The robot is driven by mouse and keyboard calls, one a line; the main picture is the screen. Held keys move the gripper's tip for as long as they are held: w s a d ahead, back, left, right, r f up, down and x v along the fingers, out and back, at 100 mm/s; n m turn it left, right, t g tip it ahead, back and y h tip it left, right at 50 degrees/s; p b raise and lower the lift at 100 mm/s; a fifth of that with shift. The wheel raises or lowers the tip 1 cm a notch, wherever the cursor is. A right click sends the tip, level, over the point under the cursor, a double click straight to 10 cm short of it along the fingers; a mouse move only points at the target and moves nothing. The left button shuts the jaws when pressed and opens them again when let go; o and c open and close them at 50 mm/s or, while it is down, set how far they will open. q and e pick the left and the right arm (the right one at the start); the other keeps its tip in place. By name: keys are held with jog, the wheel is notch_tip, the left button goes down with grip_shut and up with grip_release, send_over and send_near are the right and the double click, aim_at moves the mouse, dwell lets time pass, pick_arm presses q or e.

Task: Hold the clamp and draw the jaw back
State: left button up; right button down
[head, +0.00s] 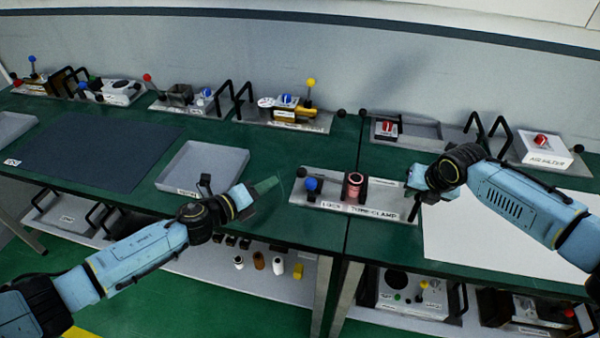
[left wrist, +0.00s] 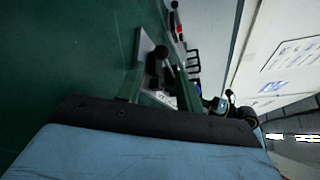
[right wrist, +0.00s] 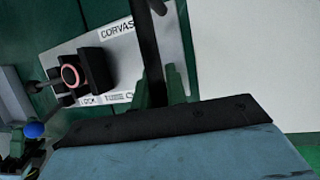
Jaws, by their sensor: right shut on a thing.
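The tube clamp station is a light grey plate (head: 335,202) near the table's middle, with lettering along its front. A copper-pink tube (head: 354,184) stands in its black jaw (right wrist: 97,70), beside a blue ball knob (head: 312,184). A small black knob (head: 301,172) is at the plate's left end. My right gripper (head: 411,190) is at the plate's right end, shut on a black bar handle (right wrist: 150,45). My left gripper (head: 272,184) is open and empty, just left of the plate; its fingers (left wrist: 158,92) are apart with the black knob beyond them.
A grey tray (head: 205,165) lies left of the clamp and a dark mat (head: 95,150) further left. A white sheet (head: 480,240) lies under my right arm. Several fixtures with levers line the back, including a yellow-knobbed one (head: 310,84).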

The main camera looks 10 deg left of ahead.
aim_at(297, 174)
pick_arm(q)
jog(key=shift+d+f, duration=0.1)
jog(key=shift+d, duration=0.45)
jog(key=shift+w+d+f, duration=0.1)
jog(key=shift+w+d, duration=0.1)
jog(key=shift+w, duration=0.05)
jog(key=x, duration=1.1)
jog(key=shift+d, duration=0.1)
grip_shut()
